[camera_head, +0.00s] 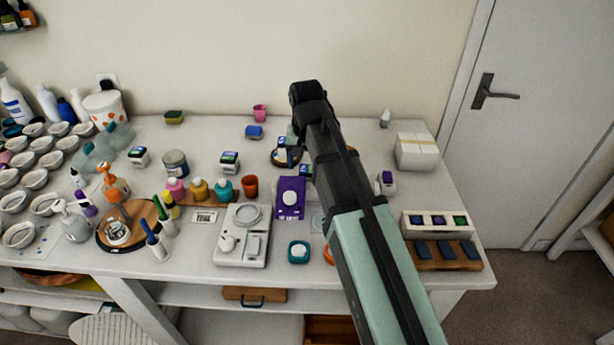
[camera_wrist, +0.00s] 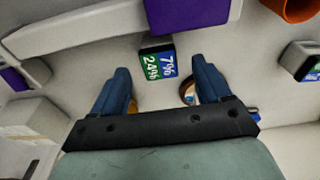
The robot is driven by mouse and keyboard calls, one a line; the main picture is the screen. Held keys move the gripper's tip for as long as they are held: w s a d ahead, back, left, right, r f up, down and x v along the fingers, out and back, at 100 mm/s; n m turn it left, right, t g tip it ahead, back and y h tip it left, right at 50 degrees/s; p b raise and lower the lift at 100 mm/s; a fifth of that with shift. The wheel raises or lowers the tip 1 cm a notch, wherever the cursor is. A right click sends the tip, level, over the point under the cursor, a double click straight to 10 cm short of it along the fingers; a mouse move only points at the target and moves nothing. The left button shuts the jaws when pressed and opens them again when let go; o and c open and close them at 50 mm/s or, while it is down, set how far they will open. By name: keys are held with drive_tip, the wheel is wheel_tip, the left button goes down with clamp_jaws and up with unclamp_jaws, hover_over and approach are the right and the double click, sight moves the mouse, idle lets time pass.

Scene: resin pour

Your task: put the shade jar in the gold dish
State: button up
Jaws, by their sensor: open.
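A small dark jar (camera_wrist: 158,62) with a green and blue label reading "24%" and "7%" stands just beyond and between my fingertips in the wrist view. My gripper (camera_wrist: 162,78) is open, with one blue-grey finger on each side and nothing held. In the head view my gripper (camera_head: 293,133) points down over the back middle of the table, close to a small labelled jar (camera_head: 281,142). A round brownish dish (camera_head: 283,164) lies below it there, partly hidden by my arm. I cannot tell for certain which dish is gold.
A purple packet (camera_head: 290,198) and a white scale (camera_head: 242,236) stand in front. An orange cup (camera_head: 250,186) and another labelled jar (camera_head: 229,161) are to the left. A white box (camera_head: 416,150) stands at right. My arm hides part of the table's middle.

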sight(307, 169)
drive_tip(key=shift+w+f, duration=0.15)
drive_tip(key=shift+f, duration=0.95)
drive_tip(key=shift+w+f, duration=0.15)
drive_tip(key=shift+f, duration=0.9)
drive_tip(key=shift+c, duration=0.2)
drive_tip(key=c, duration=1.2)
drive_tip(key=shift+o, duration=0.2)
drive_tip(key=shift+r, duration=0.1)
